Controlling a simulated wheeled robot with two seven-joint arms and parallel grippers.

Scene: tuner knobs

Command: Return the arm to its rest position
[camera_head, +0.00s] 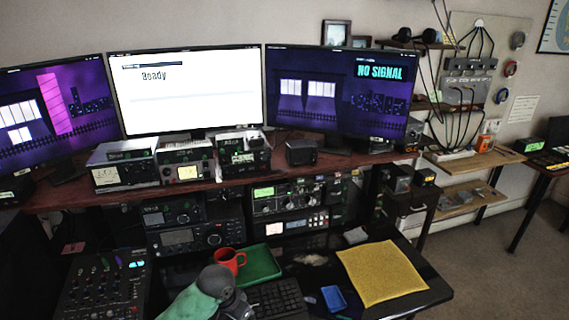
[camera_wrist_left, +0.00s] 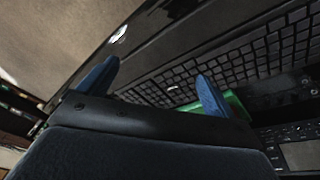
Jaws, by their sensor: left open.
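My left arm comes in at the bottom of the head view, with a green link and a dark grey joint above the front desk. My left gripper (camera_wrist_left: 158,70) shows in the left wrist view as two blue fingers spread apart with nothing between them. A black keyboard (camera_wrist_left: 240,55) lies beyond the fingers; it also shows in the head view (camera_head: 277,298), just right of my arm. I cannot tell the fingers apart in the head view. My right gripper is in neither view.
A red mug (camera_head: 228,260) and a green tray (camera_head: 262,264) are close behind my arm. Radios with knobs (camera_head: 290,198) stand under the shelf. A mixer (camera_head: 103,285) is at left. A blue item (camera_head: 334,298) and yellow cloth (camera_head: 382,272) lie at right.

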